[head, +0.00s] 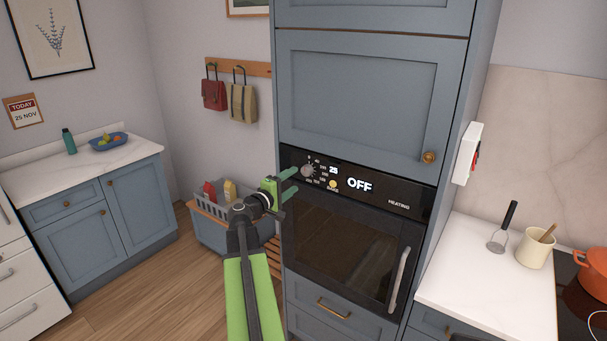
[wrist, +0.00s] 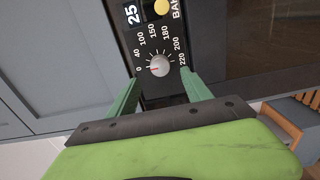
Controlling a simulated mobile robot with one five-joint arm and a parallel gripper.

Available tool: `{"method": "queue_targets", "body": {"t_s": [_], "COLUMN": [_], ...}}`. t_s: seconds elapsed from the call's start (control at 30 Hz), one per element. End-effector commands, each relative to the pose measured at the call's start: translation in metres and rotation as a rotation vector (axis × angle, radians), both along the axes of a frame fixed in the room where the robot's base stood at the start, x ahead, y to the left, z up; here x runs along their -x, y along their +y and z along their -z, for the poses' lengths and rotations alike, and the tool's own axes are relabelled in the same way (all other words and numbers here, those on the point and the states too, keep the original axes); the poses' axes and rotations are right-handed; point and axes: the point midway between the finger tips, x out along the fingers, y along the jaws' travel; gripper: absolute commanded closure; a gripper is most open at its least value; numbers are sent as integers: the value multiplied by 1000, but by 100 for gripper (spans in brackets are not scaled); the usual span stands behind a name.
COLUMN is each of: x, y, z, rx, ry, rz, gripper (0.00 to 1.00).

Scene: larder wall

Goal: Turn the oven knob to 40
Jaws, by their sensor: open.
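The oven knob (wrist: 159,66) is a small pale round dial on the black control panel, with numbers from 0 to 220 around it. Its red mark points at or close to 0. In the head view the knob (head: 308,171) is at the panel's left end. My gripper (head: 290,183) is open just in front of and left of the panel. In the wrist view the green fingers of my gripper (wrist: 159,88) stand apart, one on each side below the knob, with nothing between them. I cannot tell that either finger touches it.
The panel's displays (head: 359,185) read 25 and OFF. A yellow button (head: 333,184) sits right of the knob. The oven door (head: 348,244) below is shut. A grey-blue crate with bottles (head: 215,228) stands on the left.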

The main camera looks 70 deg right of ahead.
Motion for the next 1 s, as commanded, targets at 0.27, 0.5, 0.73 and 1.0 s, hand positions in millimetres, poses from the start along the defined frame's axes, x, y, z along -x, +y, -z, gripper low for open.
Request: {"method": "queue_targets", "body": {"t_s": [0.27, 0.5, 0.73, 1.0], "x": [13, 18, 17, 17], "y": [-56, -68, -67, -67], "z": [0, 0, 0, 0], "rx": [0, 0, 0, -1], "ry": [0, 0, 0, 0], "rz": [1, -1, -1, 0], "gripper": [42, 42, 47, 83]}}
